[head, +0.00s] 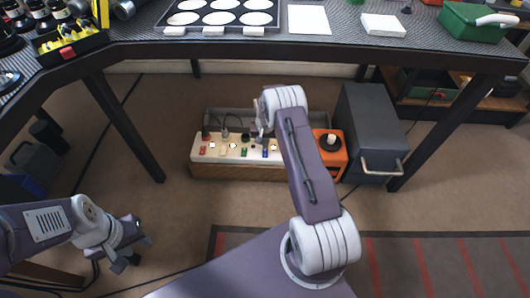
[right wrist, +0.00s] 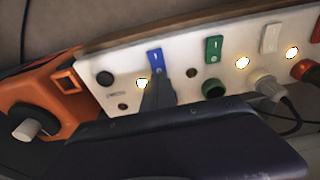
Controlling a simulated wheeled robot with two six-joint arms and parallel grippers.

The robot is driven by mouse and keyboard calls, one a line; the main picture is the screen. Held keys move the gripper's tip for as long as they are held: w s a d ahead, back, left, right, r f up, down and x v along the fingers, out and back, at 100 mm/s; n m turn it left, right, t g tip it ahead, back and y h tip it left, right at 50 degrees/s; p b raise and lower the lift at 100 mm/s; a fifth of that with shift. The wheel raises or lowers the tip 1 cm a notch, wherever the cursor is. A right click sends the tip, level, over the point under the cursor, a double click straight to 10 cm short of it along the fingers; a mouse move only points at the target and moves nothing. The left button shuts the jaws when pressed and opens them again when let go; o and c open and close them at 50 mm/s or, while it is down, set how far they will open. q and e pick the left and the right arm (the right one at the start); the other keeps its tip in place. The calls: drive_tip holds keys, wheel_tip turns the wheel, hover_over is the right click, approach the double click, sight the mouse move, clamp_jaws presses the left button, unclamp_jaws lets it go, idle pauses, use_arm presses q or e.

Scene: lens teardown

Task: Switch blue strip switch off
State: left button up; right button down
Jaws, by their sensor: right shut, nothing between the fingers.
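The power strip (head: 197,153) stands on the floor under the table, with a row of coloured switches. Its blue switch (head: 265,153) is at the right of the row. In the right wrist view the blue switch (right wrist: 155,58) is a rocker with a white mark, and a lamp (right wrist: 142,83) beside it glows. My right gripper (right wrist: 158,80) is shut and empty. Its tip is at the lower end of the blue switch; I cannot tell whether they touch. In the head view my arm partly covers it. My left gripper (head: 132,254) is low at the left, fingers apart, empty.
Green (right wrist: 213,48) and white (right wrist: 269,38) switches sit beside the blue one, with lit lamps and plugged cables near them. An orange box with a knob (head: 330,140) is at the strip's right end. A grey case (head: 370,115) stands further right. The tabletop is above.

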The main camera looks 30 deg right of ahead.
drive_tip(key=shift+f+b, duration=0.55)
drive_tip(key=shift+f, duration=0.3)
idle(0.9)
wheel_tip(320, 180, up, 7)
drive_tip(key=p, duration=0.6)
idle(0.5)
